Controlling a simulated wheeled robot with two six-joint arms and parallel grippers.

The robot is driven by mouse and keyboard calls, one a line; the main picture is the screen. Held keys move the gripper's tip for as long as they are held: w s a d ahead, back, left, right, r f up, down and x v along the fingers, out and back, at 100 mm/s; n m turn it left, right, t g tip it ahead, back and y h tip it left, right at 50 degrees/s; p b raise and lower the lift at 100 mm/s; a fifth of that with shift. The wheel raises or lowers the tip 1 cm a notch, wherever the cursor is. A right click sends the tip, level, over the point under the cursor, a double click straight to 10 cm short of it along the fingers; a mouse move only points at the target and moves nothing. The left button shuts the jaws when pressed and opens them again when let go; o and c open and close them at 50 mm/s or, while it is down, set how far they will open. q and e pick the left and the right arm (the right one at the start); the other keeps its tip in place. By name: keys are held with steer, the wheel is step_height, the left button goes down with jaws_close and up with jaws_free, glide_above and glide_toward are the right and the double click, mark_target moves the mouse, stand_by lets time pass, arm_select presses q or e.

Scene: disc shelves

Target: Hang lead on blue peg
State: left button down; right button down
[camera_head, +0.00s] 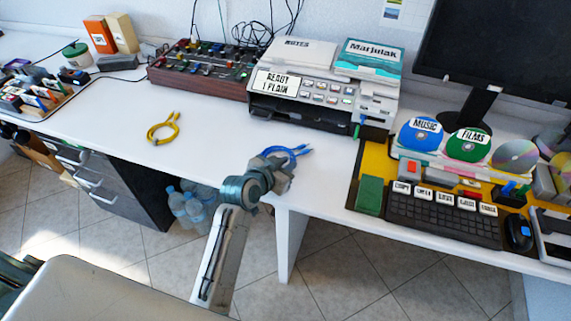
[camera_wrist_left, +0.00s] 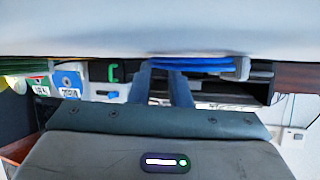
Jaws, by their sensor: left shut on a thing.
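A blue lead (camera_head: 290,151) is at the white desk's front part in the head view, partly hidden by my left gripper (camera_head: 286,164). In the left wrist view the blue lead (camera_wrist_left: 200,64) runs along the white surface at the top, and it ends in a pale plug. My left gripper (camera_wrist_left: 167,75) is shut on the blue lead, its fingertips meeting the lead close to the desk top. A yellow lead (camera_head: 163,127) lies coiled on the desk to the left. I cannot make out a blue peg in either view. My right gripper is not in view.
A button machine (camera_head: 310,95) stands behind the lead, with a dark red mixer box (camera_head: 200,72) at its left. A yellow-backed board (camera_head: 371,158) with keyboard (camera_head: 440,217) and discs is at the right. The desk (camera_head: 215,135) is clear around the yellow lead.

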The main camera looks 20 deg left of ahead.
arm_select(q)
steer(key=shift+f, duration=0.2)
steer(key=c, duration=1.3)
jaws_free()
steer(key=shift+c, duration=0.2)
steer(key=shift+r, duration=0.1)
